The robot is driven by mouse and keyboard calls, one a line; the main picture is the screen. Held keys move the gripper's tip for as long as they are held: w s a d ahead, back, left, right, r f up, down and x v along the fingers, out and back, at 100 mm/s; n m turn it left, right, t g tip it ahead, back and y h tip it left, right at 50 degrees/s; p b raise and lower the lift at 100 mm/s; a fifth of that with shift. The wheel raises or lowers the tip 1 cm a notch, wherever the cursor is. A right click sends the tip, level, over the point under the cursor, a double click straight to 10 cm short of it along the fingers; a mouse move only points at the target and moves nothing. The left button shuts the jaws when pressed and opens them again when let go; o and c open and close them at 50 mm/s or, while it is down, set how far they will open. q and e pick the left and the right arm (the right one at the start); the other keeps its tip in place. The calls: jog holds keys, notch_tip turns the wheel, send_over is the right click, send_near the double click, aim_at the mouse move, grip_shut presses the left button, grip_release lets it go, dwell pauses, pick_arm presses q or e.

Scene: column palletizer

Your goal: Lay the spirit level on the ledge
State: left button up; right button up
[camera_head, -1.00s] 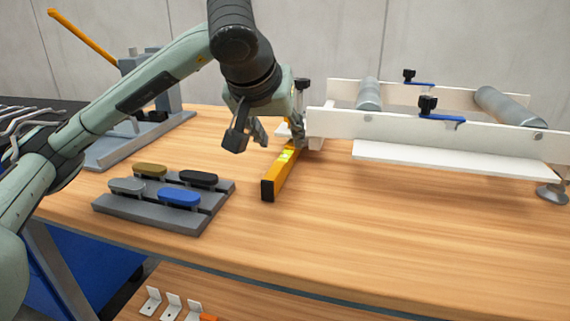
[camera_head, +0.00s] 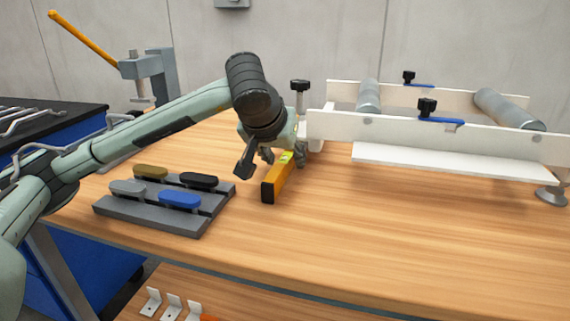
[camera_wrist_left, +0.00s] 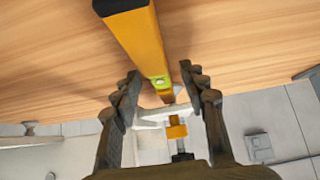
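The spirit level (camera_head: 278,180) is a yellow bar with a black end cap and a green vial. It lies on the wooden table, its far part hidden behind my left gripper in the head view. My left gripper (camera_head: 256,165) is open just above and to the left of it. In the left wrist view the level (camera_wrist_left: 142,38) runs in between the two spread fingers of the gripper (camera_wrist_left: 160,105), and neither finger visibly touches it. The ledge (camera_head: 450,163) is a white shelf along the front of the white roller frame. My right gripper is not in view.
The white roller frame (camera_head: 385,128) with blue-handled clamps stands behind the level. A grey rack (camera_head: 155,213) with several coloured oval pieces lies to the left. An arbor press (camera_head: 150,75) stands at back left. The table's front right is clear.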

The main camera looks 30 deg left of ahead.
pick_arm(q)
grip_shut()
jog(key=shift+r, duration=0.1)
